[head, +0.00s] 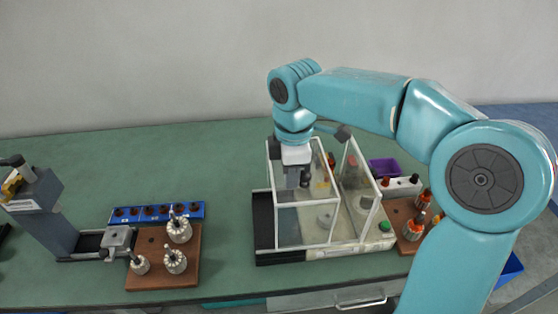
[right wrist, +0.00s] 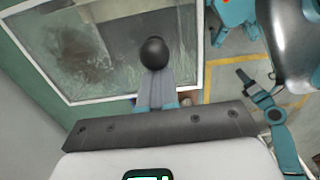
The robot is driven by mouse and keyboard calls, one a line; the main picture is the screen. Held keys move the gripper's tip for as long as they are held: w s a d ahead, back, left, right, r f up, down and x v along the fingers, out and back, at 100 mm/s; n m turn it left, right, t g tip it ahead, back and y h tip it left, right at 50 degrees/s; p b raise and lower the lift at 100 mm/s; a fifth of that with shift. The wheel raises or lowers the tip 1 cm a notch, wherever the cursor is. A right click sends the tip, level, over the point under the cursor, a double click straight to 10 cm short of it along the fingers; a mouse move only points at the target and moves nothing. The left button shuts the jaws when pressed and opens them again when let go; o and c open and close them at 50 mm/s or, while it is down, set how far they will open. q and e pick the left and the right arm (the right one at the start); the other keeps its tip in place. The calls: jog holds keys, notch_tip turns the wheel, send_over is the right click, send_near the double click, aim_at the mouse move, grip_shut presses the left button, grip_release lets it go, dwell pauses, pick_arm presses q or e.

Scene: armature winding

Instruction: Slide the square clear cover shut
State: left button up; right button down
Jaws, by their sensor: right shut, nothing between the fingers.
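The square clear cover (head: 287,222) is a white-framed see-through box on the winding machine (head: 379,244), over the left part of its base. A second clear framed panel (head: 371,171) stands to its right, with a gap between. My right gripper (head: 305,181) points down at the cover's upper part. In the right wrist view its fingers (right wrist: 158,90) are shut together, with a black ball knob (right wrist: 153,52) right at their tips. Contact with the knob cannot be told. The cover's clear pane (right wrist: 85,45) fills the upper left there. My left gripper is not in view.
A wooden board (head: 190,272) with several armatures and a blue tray (head: 190,211) lie to the left, near a grey fixture (head: 50,212). Right of the machine are a purple bin (head: 383,167) and another wooden board (head: 401,213). The green table between is clear.

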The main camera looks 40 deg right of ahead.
aim_at(327, 182)
jog(key=shift+s+d, duration=0.7)
jog(key=shift+d, duration=0.4)
jog(key=shift+s+d, duration=0.65)
jog(key=shift+d, duration=0.45)
jog(key=shift+s+d, duration=0.7)
jog(key=shift+d, duration=0.4)
jog(key=r+p, duration=0.3)
jog(key=shift+w+a+r, duration=0.1)
jog(key=shift+a+r, duration=0.1)
jog(key=shift+r, duration=0.1)
jog(key=r+p, duration=0.2)
jog(key=a+r+p, duration=0.1)
jog(key=r+p, duration=0.1)
jog(key=shift+w, duration=0.3)
jog(key=shift+w+f, duration=0.1)
